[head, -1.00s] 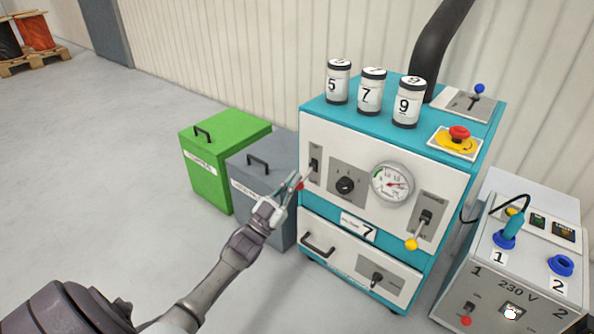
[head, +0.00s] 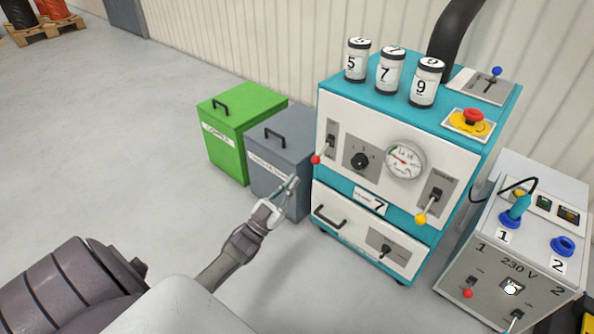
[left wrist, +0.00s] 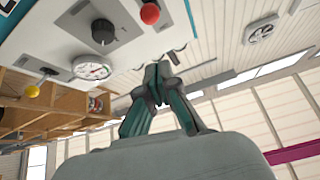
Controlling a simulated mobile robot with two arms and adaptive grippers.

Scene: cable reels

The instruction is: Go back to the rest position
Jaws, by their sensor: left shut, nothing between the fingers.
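My left gripper (head: 290,184) is shut and empty. It is in front of the grey bin, left of and below the red-knobbed lever (head: 316,159) on the teal and white machine (head: 440,152), and apart from it. In the left wrist view, its dark teal fingers (left wrist: 157,82) are together with nothing between them, and the red knob (left wrist: 150,13) shows above them. The lever points down. My right gripper is not in view.
A green bin (head: 240,138) and a grey bin (head: 290,138) stand left of the machine. Canisters 5 (head: 357,62), 7 (head: 390,72) and 9 (head: 426,84) stand on top. A 230 V box (head: 510,270) is at right.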

